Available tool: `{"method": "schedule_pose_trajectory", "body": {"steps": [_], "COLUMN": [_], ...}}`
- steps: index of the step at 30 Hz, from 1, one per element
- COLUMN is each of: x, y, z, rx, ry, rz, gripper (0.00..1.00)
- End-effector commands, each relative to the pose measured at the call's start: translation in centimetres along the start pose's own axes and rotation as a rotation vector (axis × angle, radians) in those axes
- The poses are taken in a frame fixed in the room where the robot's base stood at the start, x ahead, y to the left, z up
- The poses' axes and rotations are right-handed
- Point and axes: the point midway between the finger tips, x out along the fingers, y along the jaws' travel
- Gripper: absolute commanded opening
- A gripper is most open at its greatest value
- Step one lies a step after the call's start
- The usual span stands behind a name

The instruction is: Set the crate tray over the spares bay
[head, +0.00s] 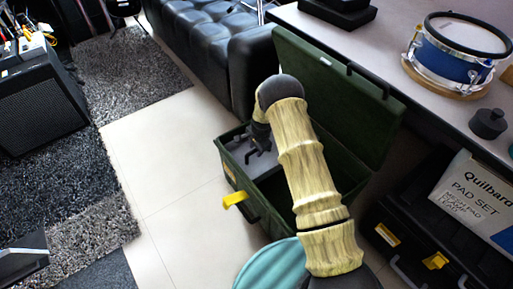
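A dark green crate (228,163) stands on the floor with its lid (345,95) swung up and a yellow latch (235,199) on its front. A grey tray (265,167) sits in the left end of the crate, near the rim. The rest of the interior, to the right, looks dark and open, and my arm crosses in front of it. No label marks a spares bay that I can read. My gripper (253,154) is small and dark, down at the tray. Whether its fingers are open or shut on the tray is unclear.
The raised lid stands close to a table (418,110) bearing a blue drum (452,68) and a dark weight (488,123). A black case (405,235) with a paper bag (470,200) is at the right. A teal round object (262,268) is below. Floor tiles at left are clear.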

Motion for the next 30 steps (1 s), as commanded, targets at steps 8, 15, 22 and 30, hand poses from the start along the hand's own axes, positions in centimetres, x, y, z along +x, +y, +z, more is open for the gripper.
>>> {"method": "schedule_pose_trajectory", "body": {"steps": [8, 15, 22, 30], "x": [-0.1, -2.1, -6.5, -11.9], "y": [0.0, -0.1, -0.1, 0.0], "z": [0.0, -0.1, -0.1, 0.0], "rx": [0.002, 0.004, 0.004, 0.003], "ry": [-0.002, -0.002, -0.001, -0.002], "rz": [0.000, -0.002, -0.002, -0.001], "gripper": [0.38, 0.38, 0.38, 0.38]}}
